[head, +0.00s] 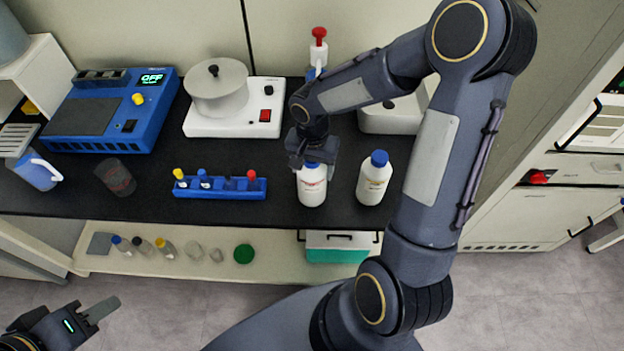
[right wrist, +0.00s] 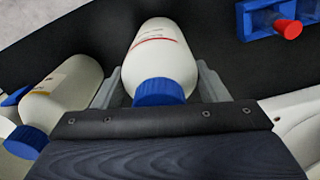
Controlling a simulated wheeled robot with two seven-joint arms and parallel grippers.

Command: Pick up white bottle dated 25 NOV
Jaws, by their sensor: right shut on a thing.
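Two white bottles with blue caps stand on the black bench. The left one (head: 311,188) has a red-striped label; the right one (head: 374,180) has a yellowish-marked label. I cannot read a date on either. My right gripper (head: 313,160) comes down over the red-striped bottle and is shut on it near the cap. In the right wrist view this bottle (right wrist: 160,55) sits between the two grey fingers (right wrist: 162,82), and the other bottle (right wrist: 62,95) lies outside them at the left. My left gripper (head: 100,310) is low at the left, away from the bench, its jaw opening unclear.
A blue tube rack (head: 220,190) stands left of the bottles. Behind are a white hotplate with a pot (head: 235,120), a red-topped dispenser (head: 318,52) and a white device (head: 390,117). A blue device (head: 110,110) is at left. A lower shelf (head: 210,263) holds small vials.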

